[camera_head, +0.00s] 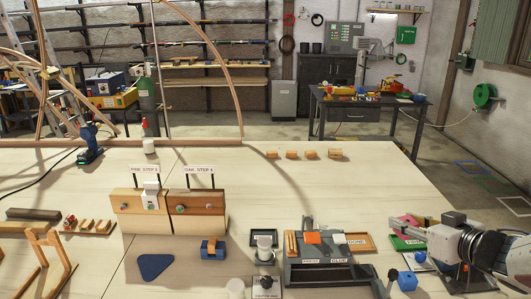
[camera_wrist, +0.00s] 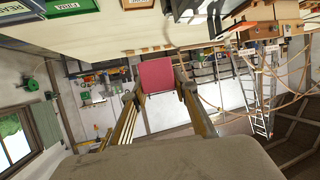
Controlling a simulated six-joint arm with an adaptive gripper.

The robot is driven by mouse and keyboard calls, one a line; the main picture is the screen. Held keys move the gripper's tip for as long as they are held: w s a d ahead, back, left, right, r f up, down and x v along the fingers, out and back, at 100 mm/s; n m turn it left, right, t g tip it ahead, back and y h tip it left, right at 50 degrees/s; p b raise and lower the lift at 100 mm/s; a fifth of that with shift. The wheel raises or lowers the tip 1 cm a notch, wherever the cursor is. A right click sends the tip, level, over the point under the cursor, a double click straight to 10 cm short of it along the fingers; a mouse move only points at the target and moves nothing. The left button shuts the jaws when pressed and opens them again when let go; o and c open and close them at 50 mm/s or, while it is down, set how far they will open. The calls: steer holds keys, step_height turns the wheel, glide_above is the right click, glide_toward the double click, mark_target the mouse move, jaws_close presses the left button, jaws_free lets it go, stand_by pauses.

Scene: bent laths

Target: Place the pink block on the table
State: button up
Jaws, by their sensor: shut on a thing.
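The pink block (camera_wrist: 155,76) is held between the two fingertips of my gripper (camera_wrist: 160,88) in the wrist view, with the room behind it. In the head view the pink block (camera_head: 403,222) shows partly at the right, beside the tip of my gripper (camera_head: 425,222). My gripper is shut on the block, with one finger on each side. The block appears to be raised, but its exact height is unclear. The pale wooden table (camera_head: 330,180) spreads below and to the left.
A green tray (camera_head: 406,243) and an orange tray (camera_head: 360,242) lie near the gripper. A grey fixture (camera_head: 320,262) with orange and white pieces stands to their left. The table's back right is mostly clear.

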steer(key=w+a+n+y, duration=0.1)
steer(key=w+a, duration=0.2)
steer(key=a, duration=0.5)
steer(key=w+a+n+y, duration=0.1)
steer(key=w+a, duration=0.3)
steer(key=a, duration=0.5)
steer(key=s+a+n+g+y, duration=0.1)
steer(key=s+a, duration=0.2)
steer(key=a, duration=0.9)
steer(key=s+a+n+g+y, duration=0.1)
steer(key=s+a+n, duration=0.1)
steer(key=a, duration=1)
steer(key=s+a+n+g+y, duration=0.1)
steer(key=s+a+g+y, duration=0.15)
steer(key=a, duration=0.95)
step_height(320, 180, down, 12)
steer(key=shift+s+t+h, duration=0.2)
steer(key=shift+t+h, duration=0.25)
steer(key=shift+f, duration=2.8)
steer(key=shift+f, duration=2.1)
